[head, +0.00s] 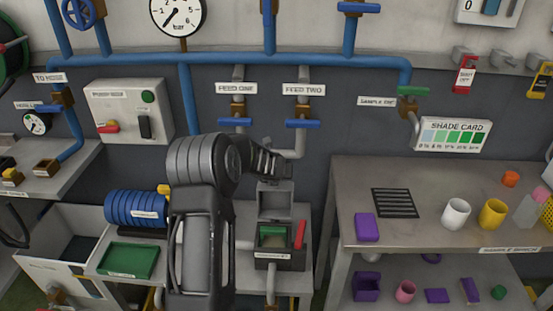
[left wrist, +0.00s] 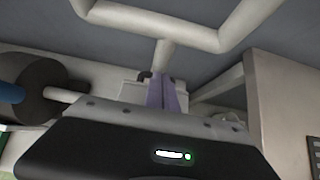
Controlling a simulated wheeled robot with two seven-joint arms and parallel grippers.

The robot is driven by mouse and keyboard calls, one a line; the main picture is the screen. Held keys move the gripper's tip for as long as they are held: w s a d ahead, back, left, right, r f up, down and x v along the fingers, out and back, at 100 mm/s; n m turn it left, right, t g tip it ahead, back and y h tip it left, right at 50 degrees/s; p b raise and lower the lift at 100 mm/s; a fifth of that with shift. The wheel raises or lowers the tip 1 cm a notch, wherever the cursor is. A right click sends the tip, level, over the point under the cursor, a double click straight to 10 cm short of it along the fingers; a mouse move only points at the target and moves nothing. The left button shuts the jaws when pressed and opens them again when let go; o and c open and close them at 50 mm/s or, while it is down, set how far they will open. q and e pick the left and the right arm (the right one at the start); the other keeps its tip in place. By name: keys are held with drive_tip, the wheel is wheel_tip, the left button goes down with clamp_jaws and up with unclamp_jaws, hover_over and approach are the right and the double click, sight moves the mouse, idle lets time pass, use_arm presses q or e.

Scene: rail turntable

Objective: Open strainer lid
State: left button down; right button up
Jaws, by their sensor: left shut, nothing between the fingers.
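The strainer (head: 275,262) is a dark grey box on the low metal bench, with a red handle (head: 300,234) on its right side. Its grey lid (head: 274,206) stands raised at the back of the box, and a green interior (head: 273,236) shows in the opening. My left arm rises in front of the bench and bends right above the strainer. In the left wrist view my left gripper (left wrist: 166,94) has its purple fingers together with nothing between them, near pale pipes. In the head view its fingertips cannot be made out. My right gripper is not in view.
Blue feed valve handles (head: 302,123) and pipes are on the wall behind. A blue ribbed cylinder (head: 137,208) and a green tray (head: 128,260) lie left of my arm. The sample bench (head: 420,233) at right holds cups and blocks.

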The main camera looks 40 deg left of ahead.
use_arm(q)
wheel_tip(320, 180, up, 11)
drive_tip(key=w+a+p, duration=0.1)
drive_tip(key=w+p, duration=0.1)
drive_tip(key=p, duration=0.2)
drive_tip(key=shift+w+a, duration=0.15)
drive_tip(key=shift+a, duration=0.2)
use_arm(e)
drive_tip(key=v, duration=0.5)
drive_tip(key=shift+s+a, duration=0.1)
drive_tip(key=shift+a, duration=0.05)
use_arm(q)
drive_tip(key=shift+f, duration=0.15)
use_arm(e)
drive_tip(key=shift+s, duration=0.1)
